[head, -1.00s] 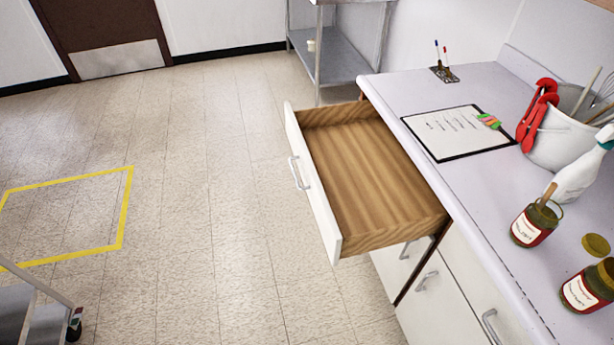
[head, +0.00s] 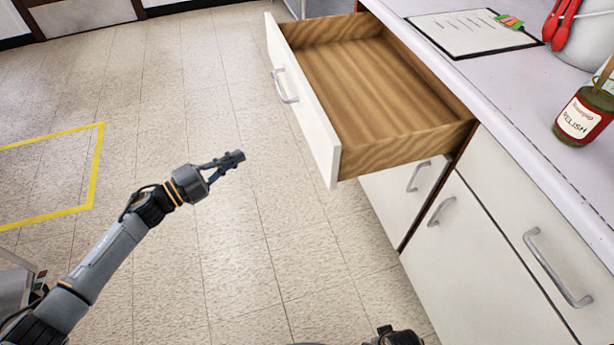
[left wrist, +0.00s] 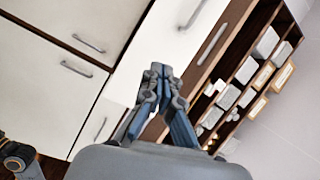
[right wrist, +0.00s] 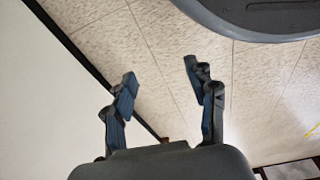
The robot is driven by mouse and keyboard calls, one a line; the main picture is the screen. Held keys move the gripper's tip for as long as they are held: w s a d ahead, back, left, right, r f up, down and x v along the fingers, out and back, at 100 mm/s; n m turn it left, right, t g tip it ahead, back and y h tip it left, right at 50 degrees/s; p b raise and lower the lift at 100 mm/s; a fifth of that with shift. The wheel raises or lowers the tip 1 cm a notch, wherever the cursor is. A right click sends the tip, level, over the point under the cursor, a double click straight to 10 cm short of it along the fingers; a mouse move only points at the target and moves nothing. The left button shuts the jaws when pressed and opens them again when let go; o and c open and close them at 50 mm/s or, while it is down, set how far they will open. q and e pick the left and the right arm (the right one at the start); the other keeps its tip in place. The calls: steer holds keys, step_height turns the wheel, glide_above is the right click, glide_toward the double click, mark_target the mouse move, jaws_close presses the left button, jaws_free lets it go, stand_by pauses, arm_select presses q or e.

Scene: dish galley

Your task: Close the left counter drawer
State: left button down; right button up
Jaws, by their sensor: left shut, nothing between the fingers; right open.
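The left counter drawer (head: 385,85) stands pulled far out in the head view, its wooden inside empty. Its white front (head: 302,110) with a metal handle (head: 284,86) faces left, toward the open floor. My left gripper (head: 238,157) is shut and empty, over the floor to the left of the drawer front and apart from it. In the left wrist view, its fingertips (left wrist: 160,72) are together, with white fronts and handles beyond. My right gripper (right wrist: 160,80) is open and empty in the right wrist view; only a small dark part of that arm shows at the head view's bottom edge.
The counter top (head: 500,90) holds a clipboard (head: 470,33), red tongs (head: 560,20) and a relish jar (head: 585,112). Closed cabinet fronts (head: 480,260) stand below it. The tiled floor left of the drawer is clear, with a yellow marking (head: 97,165).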

arm_select(q)
steer(key=s+d+r+m+g+h+b, duration=0.2)
steer(key=s+d+m+g+b, duration=0.15)
steer(key=m+g, duration=0.3)
steer(key=m, duration=0.1)
glide_toward(320, 150)
steer(key=shift+h, duration=0.3)
steer(key=x, duration=0.4)
steer(key=p+x, duration=0.1)
steer(key=x, duration=0.2)
steer(key=shift+f, duration=0.4)
arm_select(e)
steer(key=shift+w+f, duration=0.7)
steer(key=shift+f, duration=0.35)
arm_select(q)
steer(key=shift+d, duration=0.1)
